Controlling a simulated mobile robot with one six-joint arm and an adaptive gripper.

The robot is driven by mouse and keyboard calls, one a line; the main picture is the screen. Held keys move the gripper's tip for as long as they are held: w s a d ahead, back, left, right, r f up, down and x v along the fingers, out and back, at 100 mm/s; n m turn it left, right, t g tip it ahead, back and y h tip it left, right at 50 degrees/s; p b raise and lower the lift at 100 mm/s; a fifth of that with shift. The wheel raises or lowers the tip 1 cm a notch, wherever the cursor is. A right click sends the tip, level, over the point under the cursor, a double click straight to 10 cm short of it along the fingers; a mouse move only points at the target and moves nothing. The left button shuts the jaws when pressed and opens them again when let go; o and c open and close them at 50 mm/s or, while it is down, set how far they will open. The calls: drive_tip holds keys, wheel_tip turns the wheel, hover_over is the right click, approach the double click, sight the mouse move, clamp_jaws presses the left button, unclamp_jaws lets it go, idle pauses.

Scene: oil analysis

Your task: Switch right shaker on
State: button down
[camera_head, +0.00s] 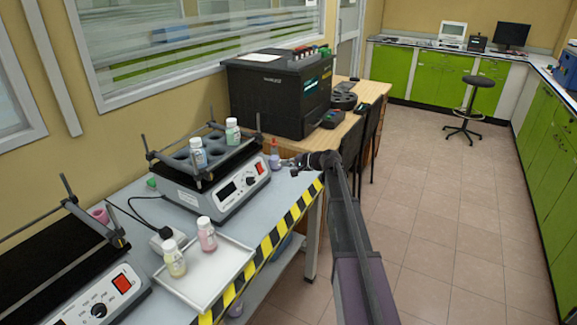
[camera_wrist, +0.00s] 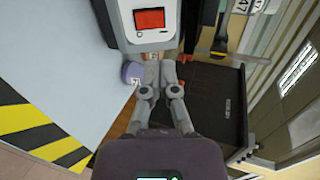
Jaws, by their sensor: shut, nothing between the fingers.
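The right shaker (camera_head: 226,188) stands on the grey bench, with a dark tray on top holding two capped bottles. Its front panel has a dial and a red switch (camera_head: 260,168) at the right end. In the wrist view the red switch (camera_wrist: 150,18) sits on the shaker's front (camera_wrist: 148,38), just beyond my fingertips. My gripper (camera_head: 288,162) is to the right of the switch, in front of the shaker's right end. In the wrist view my gripper (camera_wrist: 162,68) is shut and empty, its tips close to the panel. I cannot tell whether they touch it.
A small purple bottle (camera_wrist: 131,72) stands close left of my fingers. A second shaker (camera_head: 90,290) is at lower left. A white tray (camera_head: 225,265) with two bottles lies in front. A large black instrument (camera_head: 278,92) stands behind on a wooden table. A striped edge (camera_head: 282,225) bounds the bench.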

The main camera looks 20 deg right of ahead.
sight(259, 165)
drive_tip(key=b+x, duration=0.3)
drive_tip(key=x, duration=0.7)
drive_tip(key=shift+w+a+f, duration=0.1)
drive_tip(key=shift+w+f, duration=0.1)
drive_tip(key=shift+w+a+b, duration=0.2)
drive_tip(key=shift+a+b, duration=0.05)
drive_tip(key=shift+b, duration=0.05)
